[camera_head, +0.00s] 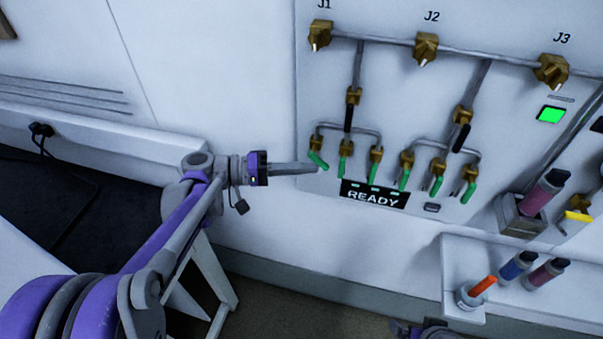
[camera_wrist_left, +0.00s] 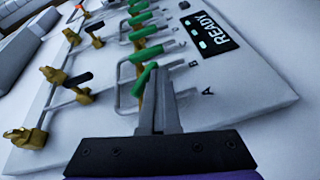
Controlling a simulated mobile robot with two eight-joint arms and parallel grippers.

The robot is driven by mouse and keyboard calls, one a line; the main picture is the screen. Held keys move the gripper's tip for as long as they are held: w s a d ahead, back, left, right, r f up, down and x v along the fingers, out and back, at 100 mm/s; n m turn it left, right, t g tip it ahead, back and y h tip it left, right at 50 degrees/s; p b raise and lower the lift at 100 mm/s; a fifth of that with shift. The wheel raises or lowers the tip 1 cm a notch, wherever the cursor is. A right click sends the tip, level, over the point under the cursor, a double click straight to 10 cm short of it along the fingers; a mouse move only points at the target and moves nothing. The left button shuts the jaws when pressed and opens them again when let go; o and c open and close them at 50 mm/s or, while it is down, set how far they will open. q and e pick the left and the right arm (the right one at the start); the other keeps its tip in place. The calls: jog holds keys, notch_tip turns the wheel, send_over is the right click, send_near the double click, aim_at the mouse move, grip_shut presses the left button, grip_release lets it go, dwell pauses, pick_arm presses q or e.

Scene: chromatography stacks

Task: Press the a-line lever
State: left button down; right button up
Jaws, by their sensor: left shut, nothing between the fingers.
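The a-line lever, a green handle on a brass valve (camera_head: 318,159), is the leftmost of the row on the wall panel. In the left wrist view this green lever (camera_wrist_left: 144,78) is nearest my fingertips, with the letter A printed beside its line. My left gripper (camera_head: 317,168) is shut and empty, its tips right at the lever's lower end. In the wrist view the shut fingers (camera_wrist_left: 160,72) overlap the lever's right side; I cannot tell whether they touch it. A dark and purple part of mine, likely the right hand, shows at the bottom edge of the head view; its fingers are hidden.
Several more green levers (camera_head: 376,168) stand close to the right. Below them is a READY display (camera_head: 374,195). Brass knobs J1 (camera_head: 320,36), J2 (camera_head: 426,47) and J3 (camera_head: 551,71) sit above. A shelf (camera_head: 520,290) with coloured columns is at lower right.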

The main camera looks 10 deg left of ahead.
pick_arm(q)
jog(key=h+b, duration=0.1)
jog(key=d+n+t+h+b, duration=0.1)
jog(key=h+b, duration=0.1)
jog(key=shift+f+n, duration=0.3)
jog(key=shift+f, duration=0.05)
jog(key=shift+d+r+n+t+h+b, duration=0.25)
jog(key=shift+d+n+t+h+b, duration=0.15)
jog(key=shift+n+t+h+b, duration=0.35)
jog(key=shift+d+r, duration=0.1)
jog(key=shift+d, duration=0.05)
jog(key=s+a+f+b, duration=0.2)
jog(key=s+a+f, duration=0.1)
jog(key=a+f, duration=0.5)
jog(key=shift+s+a+b, duration=0.25)
jog(key=shift+a+b, duration=0.1)
jog(key=shift+a, duration=0.1)
